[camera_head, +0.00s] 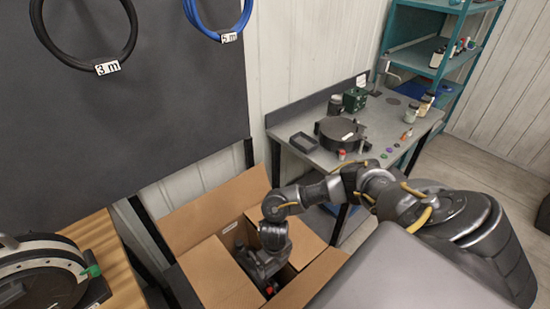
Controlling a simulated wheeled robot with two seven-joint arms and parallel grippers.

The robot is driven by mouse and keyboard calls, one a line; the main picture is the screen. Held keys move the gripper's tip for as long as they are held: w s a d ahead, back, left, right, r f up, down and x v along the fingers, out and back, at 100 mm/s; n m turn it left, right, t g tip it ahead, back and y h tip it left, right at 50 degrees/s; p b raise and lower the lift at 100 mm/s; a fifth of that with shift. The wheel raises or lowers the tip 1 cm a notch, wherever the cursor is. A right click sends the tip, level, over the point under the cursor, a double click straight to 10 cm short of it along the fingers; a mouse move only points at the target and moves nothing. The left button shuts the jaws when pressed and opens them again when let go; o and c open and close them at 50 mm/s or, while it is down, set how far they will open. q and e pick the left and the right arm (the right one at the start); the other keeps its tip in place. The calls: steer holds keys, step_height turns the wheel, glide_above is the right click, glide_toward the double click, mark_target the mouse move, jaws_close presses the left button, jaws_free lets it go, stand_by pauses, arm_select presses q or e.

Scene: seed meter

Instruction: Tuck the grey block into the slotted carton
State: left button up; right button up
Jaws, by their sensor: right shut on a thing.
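The open cardboard carton (222,275) stands low at the bottom centre with its flaps spread and a dark slot between its inner panels. My right arm reaches in from the right. My right gripper (268,284) points down into the slot and is shut on the grey block. The block is mostly hidden by the gripper and the carton, and its outline cannot be told from the grey gripper. A small red spot shows by the fingertips. My left gripper is not in view.
A grey workbench (385,120) behind holds a round dark device (340,133), a black tray (303,142) and a green box (355,99). A teal shelf (425,58) stands at the back right. A wooden table (98,240) with a round machine (40,275) is at the left.

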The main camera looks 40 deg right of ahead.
step_height(320, 180, down, 12)
steer(key=b, duration=1)
steer(key=shift+r, duration=0.2)
steer(key=o, duration=0.7)
step_height(320, 180, up, 12)
steer(key=p, duration=1.1)
steer(key=shift+r, duration=0.1)
